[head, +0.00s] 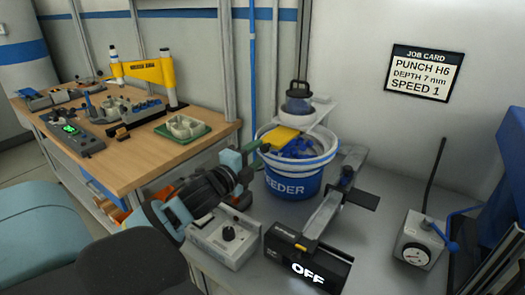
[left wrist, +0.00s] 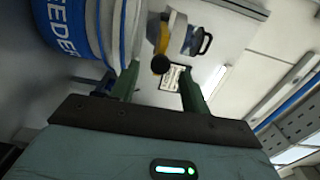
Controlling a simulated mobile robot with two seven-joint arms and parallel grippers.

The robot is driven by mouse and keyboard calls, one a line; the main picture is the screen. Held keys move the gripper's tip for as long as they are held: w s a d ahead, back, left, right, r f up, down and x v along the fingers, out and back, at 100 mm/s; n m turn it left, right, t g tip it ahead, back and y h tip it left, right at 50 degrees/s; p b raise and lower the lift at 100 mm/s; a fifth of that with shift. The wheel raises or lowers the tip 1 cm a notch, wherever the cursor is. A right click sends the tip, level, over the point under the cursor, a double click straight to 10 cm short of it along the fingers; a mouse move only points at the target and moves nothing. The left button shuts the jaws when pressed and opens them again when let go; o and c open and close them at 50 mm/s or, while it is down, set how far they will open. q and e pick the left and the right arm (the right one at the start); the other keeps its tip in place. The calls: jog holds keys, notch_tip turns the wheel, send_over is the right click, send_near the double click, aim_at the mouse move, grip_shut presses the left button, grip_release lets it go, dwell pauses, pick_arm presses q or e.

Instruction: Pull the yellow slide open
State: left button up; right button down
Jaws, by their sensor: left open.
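The yellow slide (head: 282,138) sits on the upper front of the blue and white feeder bucket (head: 292,183), with a dark round knob at its near end. My left gripper (head: 257,155) is beside the feeder, its green fingers pointing toward the knob. In the left wrist view the fingers (left wrist: 158,90) stand apart, and the dark knob (left wrist: 160,64) appears between their lines, beyond the tips, with the slide's yellow (left wrist: 163,38) behind it. The gripper is open and empty. I cannot tell exactly how far the knob is from the fingertips. My right gripper is not in view.
A grey control box (head: 223,238) stands just below my left gripper. A black unit reading OFF (head: 306,268) and a dial gauge box (head: 417,240) are on the grey bench to the right. A wooden table (head: 130,160) with tools is at left.

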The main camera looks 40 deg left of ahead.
pick_arm(q)
jog(key=shift+s+d, duration=0.1)
jog(key=shift+s, duration=0.9)
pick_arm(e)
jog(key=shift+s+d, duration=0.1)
